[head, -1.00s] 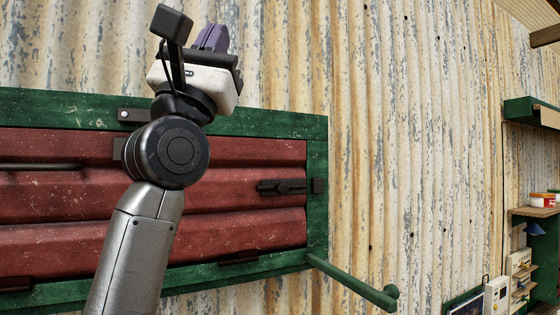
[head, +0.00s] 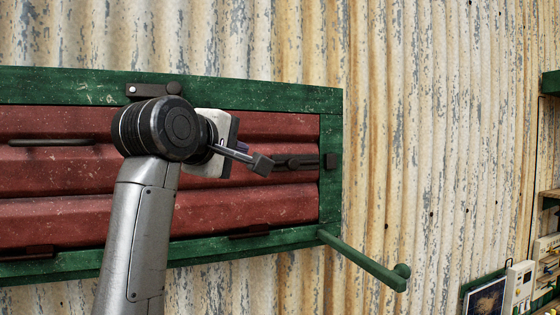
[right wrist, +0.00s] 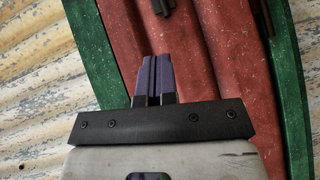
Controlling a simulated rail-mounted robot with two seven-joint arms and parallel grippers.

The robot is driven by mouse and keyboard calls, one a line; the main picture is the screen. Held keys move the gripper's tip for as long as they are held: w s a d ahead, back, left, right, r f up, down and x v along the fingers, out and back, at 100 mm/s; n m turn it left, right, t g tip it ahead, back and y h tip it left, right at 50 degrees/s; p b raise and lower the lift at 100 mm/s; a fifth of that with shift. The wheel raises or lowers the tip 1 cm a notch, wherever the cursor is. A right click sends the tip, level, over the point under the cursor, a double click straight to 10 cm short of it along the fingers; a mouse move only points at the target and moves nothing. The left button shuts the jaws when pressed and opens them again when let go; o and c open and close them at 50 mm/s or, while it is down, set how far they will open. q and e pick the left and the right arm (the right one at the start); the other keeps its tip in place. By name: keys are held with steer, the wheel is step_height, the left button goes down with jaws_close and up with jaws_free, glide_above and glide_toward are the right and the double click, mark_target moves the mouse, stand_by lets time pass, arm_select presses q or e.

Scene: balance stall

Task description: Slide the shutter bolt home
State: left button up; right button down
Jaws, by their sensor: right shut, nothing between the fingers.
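The dark shutter bolt (head: 296,162) lies flat on the right end of the red shutter (head: 270,205) in the head view. Its left part is hidden behind my right wrist. A dark catch (head: 331,160) sits on the green frame just right of it. My right gripper (head: 243,148) is in front of the shutter, left of the bolt, with purple fingers shut and empty. In the right wrist view the shut fingers (right wrist: 153,65) point at the red boards. A dark piece at the top edge (right wrist: 163,7) seems part of the bolt. Contact cannot be told. My left gripper is out of view.
The green frame (head: 260,97) surrounds the shutter. A green bar (head: 365,260) sticks out from its lower right corner. A long handle (head: 52,142) is on the shutter's left. Shelves with small goods (head: 540,260) stand far right. The corrugated wall (head: 420,130) between is clear.

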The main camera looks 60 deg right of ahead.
steer(key=shift+m, duration=0.4)
steer(key=shift+d, duration=0.1)
steer(key=p, duration=0.4)
glide_toward(286, 162)
steer(key=w+r+x, duration=0.1)
steer(key=x, duration=0.4)
steer(key=shift+s+d+f, duration=0.4)
steer(key=shift+d+f, duration=0.15)
steer(key=shift+d, duration=0.15)
